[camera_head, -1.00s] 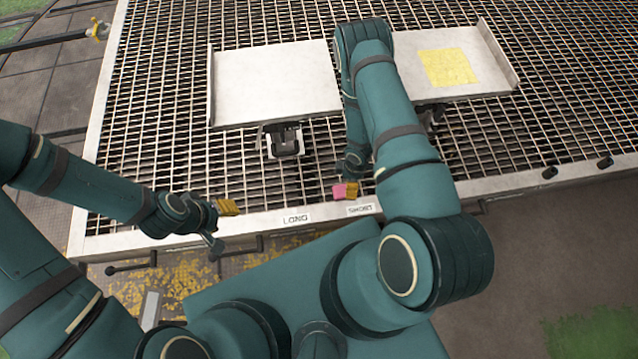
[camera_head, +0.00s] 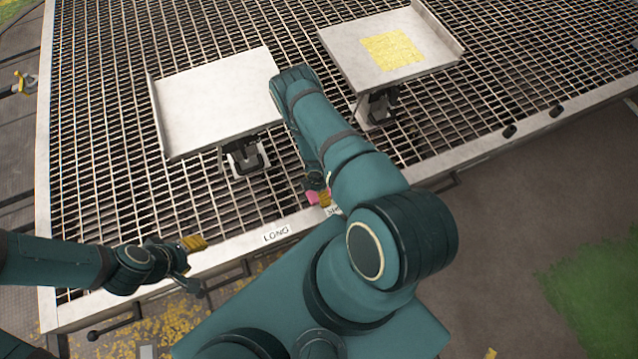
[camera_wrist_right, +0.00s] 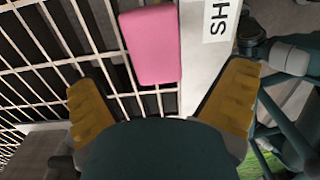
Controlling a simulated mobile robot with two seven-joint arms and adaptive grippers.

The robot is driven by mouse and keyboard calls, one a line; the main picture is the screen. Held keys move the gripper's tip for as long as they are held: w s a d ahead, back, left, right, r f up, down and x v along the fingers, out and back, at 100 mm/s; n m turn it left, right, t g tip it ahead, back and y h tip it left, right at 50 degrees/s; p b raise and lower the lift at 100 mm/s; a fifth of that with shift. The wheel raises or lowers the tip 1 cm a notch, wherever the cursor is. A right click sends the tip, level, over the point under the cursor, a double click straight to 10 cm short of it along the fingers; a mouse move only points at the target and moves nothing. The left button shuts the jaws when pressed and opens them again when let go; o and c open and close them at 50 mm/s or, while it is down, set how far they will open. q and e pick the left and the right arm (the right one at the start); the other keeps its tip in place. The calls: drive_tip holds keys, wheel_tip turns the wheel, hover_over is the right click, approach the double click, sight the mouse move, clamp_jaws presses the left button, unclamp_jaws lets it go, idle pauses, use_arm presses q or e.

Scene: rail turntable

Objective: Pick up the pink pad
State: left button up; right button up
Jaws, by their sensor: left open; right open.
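The pink pad (camera_wrist_right: 152,45) lies on the metal grating beside the white rim with the SHORT label, in the right wrist view. In the head view only a small pink part (camera_head: 313,197) shows, next to my right gripper (camera_head: 326,195). In the right wrist view my right gripper (camera_wrist_right: 165,100) is open, its yellow fingers wide apart, with the pad ahead between their lines and not held. My left gripper (camera_head: 190,262) is open and empty near the front rim, left of the LONG label (camera_head: 276,233).
A bare metal tray (camera_head: 215,100) stands on the grating at left. Another tray (camera_head: 350,38) with a yellow square (camera_head: 391,50) stands at right. My right arm covers part of the grating (camera_head: 100,120). Dark knobs (camera_head: 510,130) line the front right edge.

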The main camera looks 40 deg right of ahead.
drive_tip(key=f, duration=0.1)
drive_tip(key=f+b, duration=0.1)
drive_tip(key=f, duration=0.1)
drive_tip(key=f+b, duration=0.1)
drive_tip(key=shift+w+d+f, duration=0.1)
drive_tip(key=shift+d+f, duration=0.2)
drive_tip(key=shift+f, duration=0.1)
drive_tip(key=c, duration=1.2)
